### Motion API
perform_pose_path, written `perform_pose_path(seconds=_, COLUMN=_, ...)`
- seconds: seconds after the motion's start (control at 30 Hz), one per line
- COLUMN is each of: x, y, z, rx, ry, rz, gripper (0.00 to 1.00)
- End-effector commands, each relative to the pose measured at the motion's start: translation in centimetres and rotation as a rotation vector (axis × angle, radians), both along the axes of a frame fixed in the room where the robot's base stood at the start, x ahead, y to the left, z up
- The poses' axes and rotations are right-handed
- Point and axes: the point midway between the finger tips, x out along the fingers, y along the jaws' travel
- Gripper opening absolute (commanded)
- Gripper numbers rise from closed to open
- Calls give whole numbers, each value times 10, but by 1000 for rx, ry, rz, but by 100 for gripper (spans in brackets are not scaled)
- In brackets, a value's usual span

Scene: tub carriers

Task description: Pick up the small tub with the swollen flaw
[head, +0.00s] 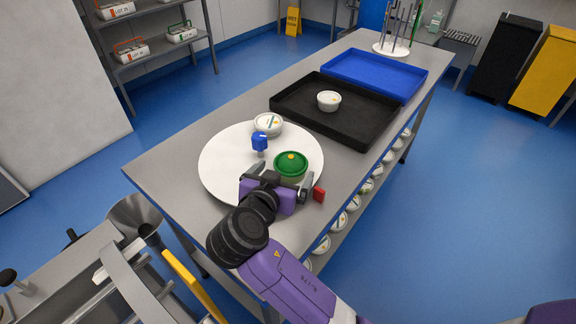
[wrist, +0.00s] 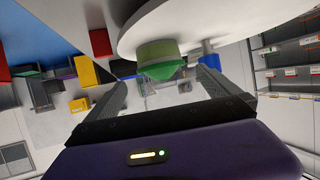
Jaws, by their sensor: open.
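A small tub with a green lid (head: 291,164) stands on a round white disc (head: 225,175) on the steel table. In the wrist view, which is upside down, the green-lidded tub (wrist: 158,52) shows beyond and between my fingers. A white-lidded tub (head: 268,124) stands at the disc's far edge. Another white tub (head: 329,100) sits in the black tray. My gripper (head: 282,176) is open at the near side of the green-lidded tub. I cannot tell whether the fingers touch it; it also shows in the wrist view (wrist: 166,75).
A blue knob-like piece (head: 260,141) stands on the disc left of the green-lidded tub. The black tray (head: 285,108) and a blue tray (head: 410,88) lie farther along the table. Several tubs sit on the lower shelf. A rod stand (head: 391,49) is at the far end.

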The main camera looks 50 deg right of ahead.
Motion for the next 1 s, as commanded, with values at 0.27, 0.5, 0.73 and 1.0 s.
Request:
perform_pose_path(seconds=0.27, x=10, y=-24, z=-10, rx=0, ry=0, rz=1, gripper=100)
perform_pose_path(seconds=0.5, x=24, y=-51, z=-25, rx=0, ry=0, rz=1, gripper=100)
perform_pose_path(seconds=0.73, x=29, y=-62, z=-31, rx=1, ry=-1, rz=4, gripper=100)
perform_pose_path(seconds=1.0, x=29, y=-61, z=-31, rx=0, ry=-1, rz=4, gripper=78)
